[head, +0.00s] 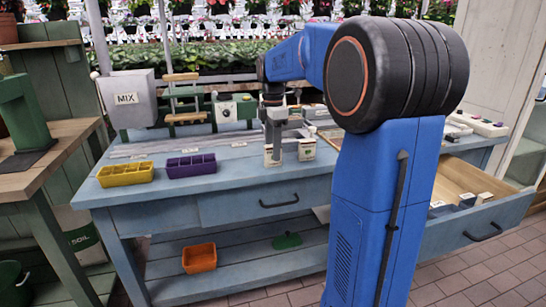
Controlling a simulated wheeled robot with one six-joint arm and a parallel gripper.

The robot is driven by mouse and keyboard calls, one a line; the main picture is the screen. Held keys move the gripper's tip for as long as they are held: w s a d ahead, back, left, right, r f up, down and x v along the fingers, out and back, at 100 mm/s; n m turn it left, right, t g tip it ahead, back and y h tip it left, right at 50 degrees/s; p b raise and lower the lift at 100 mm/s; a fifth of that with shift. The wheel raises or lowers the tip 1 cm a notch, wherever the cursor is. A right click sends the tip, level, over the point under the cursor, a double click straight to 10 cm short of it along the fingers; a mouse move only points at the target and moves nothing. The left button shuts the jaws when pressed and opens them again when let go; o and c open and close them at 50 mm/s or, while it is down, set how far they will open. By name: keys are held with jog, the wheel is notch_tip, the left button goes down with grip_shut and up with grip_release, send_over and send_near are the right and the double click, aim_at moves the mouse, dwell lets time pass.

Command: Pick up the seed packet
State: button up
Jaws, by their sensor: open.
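My gripper (288,153) hangs over the blue workbench (235,168), pointing down, with its two pale fingertips apart and nothing seen between them. Whether the tips touch the bench top is hard to tell. I cannot pick out a seed packet for certain. An open drawer (505,208) at the right holds small pale and dark-blue items (467,200), too small to name. My blue arm hides part of the bench and the drawer's left side.
A yellow tray (126,175) and a purple tray (190,167) stand on the bench's left. A grey MIX container (128,98) and a green device (235,110) stand behind. An orange tray (199,258) is on the lower shelf. The open drawer juts out over the brick floor.

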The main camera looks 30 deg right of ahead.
jog(key=shift+f, duration=0.6)
grip_shut()
